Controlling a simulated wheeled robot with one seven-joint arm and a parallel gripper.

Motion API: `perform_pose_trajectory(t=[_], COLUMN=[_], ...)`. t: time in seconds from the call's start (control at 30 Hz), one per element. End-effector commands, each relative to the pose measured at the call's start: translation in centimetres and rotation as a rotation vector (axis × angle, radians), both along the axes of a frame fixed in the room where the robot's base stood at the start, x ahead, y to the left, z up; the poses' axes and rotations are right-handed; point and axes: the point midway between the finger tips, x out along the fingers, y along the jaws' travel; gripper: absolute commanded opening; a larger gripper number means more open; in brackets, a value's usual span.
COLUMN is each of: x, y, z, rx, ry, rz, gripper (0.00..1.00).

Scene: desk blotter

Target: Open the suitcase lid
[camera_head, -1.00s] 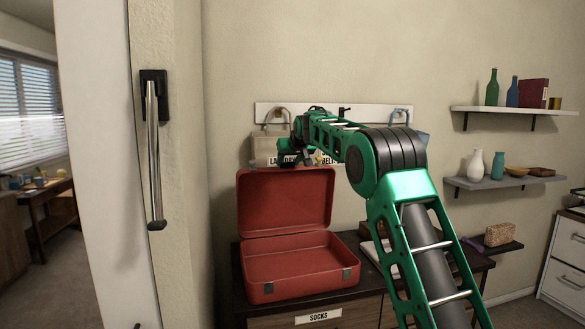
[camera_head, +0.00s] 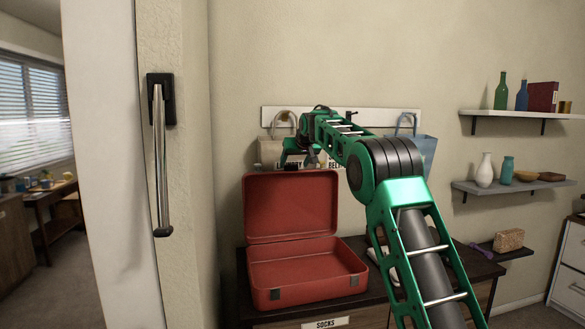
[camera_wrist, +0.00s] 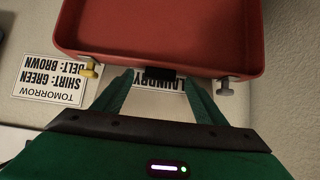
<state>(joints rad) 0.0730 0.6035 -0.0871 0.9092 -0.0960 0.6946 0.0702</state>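The red suitcase (camera_head: 300,272) lies on the dark-topped dresser with its lid (camera_head: 290,207) standing up, open, and the empty base showing. In the wrist view the lid (camera_wrist: 160,35) fills the top, with a black handle piece (camera_wrist: 160,72) at its edge and metal latches at both sides, the left one yellowish (camera_wrist: 89,69). My gripper (camera_head: 296,163) is at the lid's top edge in the head view. In the wrist view its green fingers (camera_wrist: 159,80) are spread, one on each side of the black piece, with visible gaps. I cannot tell whether the gripper touches the lid.
A wall rail (camera_head: 380,116) with hanging bags is behind my arm; a blue bag (camera_head: 424,150) hangs at its right. Shelves (camera_head: 520,114) with bottles and vases are on the right wall. A wall corner with a long handle (camera_head: 160,160) stands left.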

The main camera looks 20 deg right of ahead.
Motion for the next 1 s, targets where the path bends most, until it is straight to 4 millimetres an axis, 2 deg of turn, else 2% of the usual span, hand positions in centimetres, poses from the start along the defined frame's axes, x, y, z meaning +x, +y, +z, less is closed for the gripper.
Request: perform_pose_trajectory(t=[0.33,0.8,1.0], x=[-0.7,-6.6,-8.0], y=[0.0,0.6,0.7], z=[0.4,5.0,6.1], rx=[0.001,0.0,0.0], ry=[0.004,0.003,0.003], rz=[-0.001,0.0,0.0], gripper=[0.66,0.66,0.66])
